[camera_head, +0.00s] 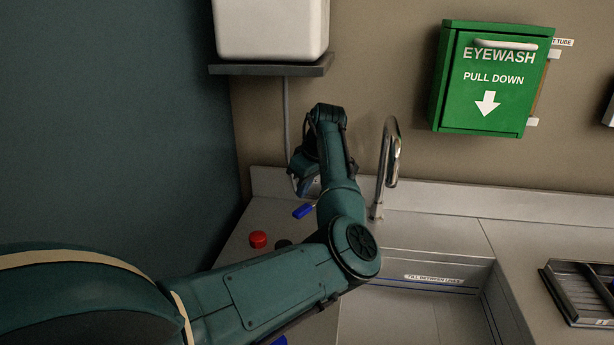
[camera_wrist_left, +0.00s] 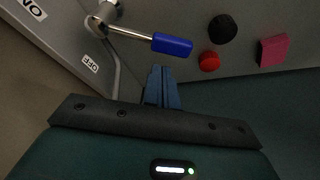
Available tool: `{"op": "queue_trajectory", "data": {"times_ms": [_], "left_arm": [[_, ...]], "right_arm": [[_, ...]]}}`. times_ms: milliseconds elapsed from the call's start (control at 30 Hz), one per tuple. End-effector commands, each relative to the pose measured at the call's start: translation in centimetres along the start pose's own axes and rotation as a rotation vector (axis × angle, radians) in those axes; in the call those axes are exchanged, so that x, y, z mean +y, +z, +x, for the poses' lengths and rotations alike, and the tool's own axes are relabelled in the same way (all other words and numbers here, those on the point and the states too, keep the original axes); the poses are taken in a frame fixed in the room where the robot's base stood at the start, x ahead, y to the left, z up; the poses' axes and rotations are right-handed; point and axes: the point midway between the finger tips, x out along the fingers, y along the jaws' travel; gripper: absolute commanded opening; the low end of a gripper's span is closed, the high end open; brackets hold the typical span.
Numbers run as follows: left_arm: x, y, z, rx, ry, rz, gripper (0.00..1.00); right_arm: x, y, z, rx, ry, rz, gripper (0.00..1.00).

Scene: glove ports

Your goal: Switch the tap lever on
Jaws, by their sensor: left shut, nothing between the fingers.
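The tap lever (camera_wrist_left: 172,44) has a blue grip on a metal rod, and the rod runs left to a metal pivot in the left wrist view. Its blue end also shows in the head view (camera_head: 303,211). An OFF label (camera_wrist_left: 90,63) lies below the pivot and an ON label (camera_wrist_left: 33,8) lies further left. My left gripper (camera_wrist_left: 162,76) is shut and empty, its fingertips close to the blue grip; I cannot tell whether they touch. In the head view my left arm hides part of the lever. The curved metal tap (camera_head: 387,160) stands to the right.
A red knob (camera_wrist_left: 209,61), a black knob (camera_wrist_left: 222,28) and a pink block (camera_wrist_left: 273,50) are near the lever. A sink basin (camera_head: 430,268) lies at right. A white box (camera_head: 270,30) on a shelf and a green eyewash box (camera_head: 487,80) hang on the wall.

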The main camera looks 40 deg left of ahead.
Motion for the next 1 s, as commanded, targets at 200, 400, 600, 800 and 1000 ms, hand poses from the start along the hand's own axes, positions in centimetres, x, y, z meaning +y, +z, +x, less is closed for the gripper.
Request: {"op": "queue_trajectory", "data": {"times_ms": [200, 400, 600, 800, 1000], "left_arm": [[0.0, -0.1, 3.3, 0.0, -0.001, -0.001, 0.0], [0.0, 0.0, 4.5, 0.0, 0.0, -0.001, 0.0], [0.0, 0.0, 4.5, 0.0, 0.001, -0.001, 0.0], [0.1, 0.0, 4.5, 0.0, 0.0, -0.002, 0.0], [0.6, 0.2, 4.5, 0.0, -0.004, -0.013, 0.0]], "right_arm": [[0.4, 0.1, -0.1, -0.009, 0.009, -0.001, 0.0], [0.6, -0.3, 0.1, -0.004, 0.013, -0.001, 0.0], [0.5, -0.4, 0.1, -0.001, 0.013, 0.002, 0.0], [0.4, -0.3, 0.2, -0.001, 0.011, 0.002, 0.0], [0.1, 0.0, 0.3, -0.002, 0.005, 0.004, 0.0]]}}
